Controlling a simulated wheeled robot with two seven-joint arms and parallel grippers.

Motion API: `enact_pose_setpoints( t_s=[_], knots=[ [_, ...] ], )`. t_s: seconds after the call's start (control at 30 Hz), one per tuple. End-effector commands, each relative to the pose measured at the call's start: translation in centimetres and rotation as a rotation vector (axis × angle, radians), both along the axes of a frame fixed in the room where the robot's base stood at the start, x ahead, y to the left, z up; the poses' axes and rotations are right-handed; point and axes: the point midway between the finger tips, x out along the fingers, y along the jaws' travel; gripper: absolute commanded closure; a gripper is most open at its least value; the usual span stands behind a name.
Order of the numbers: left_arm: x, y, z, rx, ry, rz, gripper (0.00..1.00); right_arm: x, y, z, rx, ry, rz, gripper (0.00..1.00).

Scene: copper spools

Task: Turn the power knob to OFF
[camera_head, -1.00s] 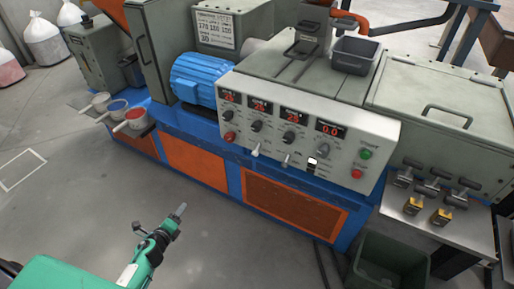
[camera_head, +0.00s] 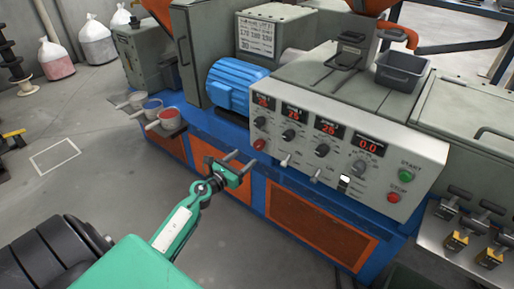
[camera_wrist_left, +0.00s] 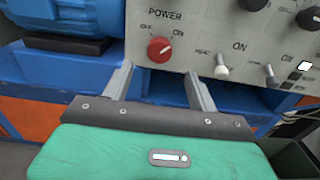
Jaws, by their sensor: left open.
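The red power knob (camera_head: 259,145) is at the lower left of the pale control panel (camera_head: 300,125). In the left wrist view the knob (camera_wrist_left: 160,49) sits under the word POWER, with OFF at its upper left and ON at its upper right. A small light mark on it seems to lean towards ON. My left gripper (camera_head: 241,161) is open and empty, in front of and a little below the knob. In the left wrist view its two fingers (camera_wrist_left: 158,75) stand apart below and to either side of the knob, without visible contact. My right gripper is out of view.
White toggle switches (camera_wrist_left: 222,70) stand right of the knob, and several black dials sit above them. A green START button (camera_head: 405,176) and red STOP button (camera_head: 394,197) are at the panel's right. A blue motor (camera_head: 236,85) is at the upper left. Floor before the machine is clear.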

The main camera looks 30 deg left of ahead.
Motion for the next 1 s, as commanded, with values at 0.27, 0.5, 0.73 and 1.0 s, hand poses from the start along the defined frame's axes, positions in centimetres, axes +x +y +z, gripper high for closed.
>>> enact_pose_setpoints(
  t_s=[0.27,0.5,0.73,1.0],
  knots=[
    [4.7,-0.3,0.0,-0.002,-0.001,0.001,0.41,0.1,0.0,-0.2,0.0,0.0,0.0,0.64],
    [7.4,-0.6,0.0,-0.003,-0.001,0.001,0.41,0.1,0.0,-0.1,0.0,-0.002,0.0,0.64],
    [8.2,-0.6,-0.1,-0.002,0.001,0.001,0.41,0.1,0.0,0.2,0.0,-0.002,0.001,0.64],
    [8.2,-0.6,-0.1,-0.001,0.001,0.0,0.5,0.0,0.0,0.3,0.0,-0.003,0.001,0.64]
  ],
)
